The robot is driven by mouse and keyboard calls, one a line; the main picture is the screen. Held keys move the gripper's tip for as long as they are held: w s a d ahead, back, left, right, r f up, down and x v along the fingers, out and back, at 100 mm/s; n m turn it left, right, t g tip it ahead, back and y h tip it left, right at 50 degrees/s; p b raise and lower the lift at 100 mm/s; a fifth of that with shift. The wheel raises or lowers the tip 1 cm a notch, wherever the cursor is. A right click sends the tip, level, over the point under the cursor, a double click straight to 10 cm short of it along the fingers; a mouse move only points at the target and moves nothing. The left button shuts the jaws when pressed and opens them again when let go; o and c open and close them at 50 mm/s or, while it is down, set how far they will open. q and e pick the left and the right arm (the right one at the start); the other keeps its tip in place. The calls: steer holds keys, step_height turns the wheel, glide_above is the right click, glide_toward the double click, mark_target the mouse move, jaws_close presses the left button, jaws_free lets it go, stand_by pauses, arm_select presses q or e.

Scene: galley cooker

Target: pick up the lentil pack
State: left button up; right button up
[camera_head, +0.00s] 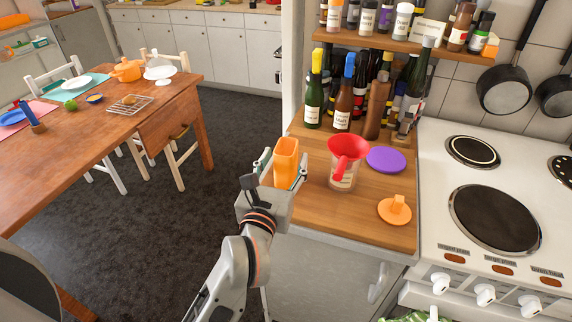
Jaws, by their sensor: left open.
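An orange upright pack (286,157), which looks like the lentil pack, stands at the left edge of the wooden counter (372,215). No label is readable on it. My left gripper (283,172) is at the pack, its fingers open and one on either side of it. The gripper hides the pack's lower part, and I cannot tell whether either finger touches it. My right gripper is not in view.
A clear jug with a red funnel (347,150) stands close right of the pack. A purple lid (386,159) and an orange knobbed disc (395,210) lie farther right. Several bottles (344,100) stand behind. The white cooker (480,255) is at the right.

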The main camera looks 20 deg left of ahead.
arm_select(q)
steer(key=shift+w, duration=1.05)
steer(key=c, duration=1.3)
steer(key=shift+o, duration=0.2)
steer(key=shift+r, duration=0.1)
step_height(320, 180, up, 10)
steer(key=p, duration=0.2)
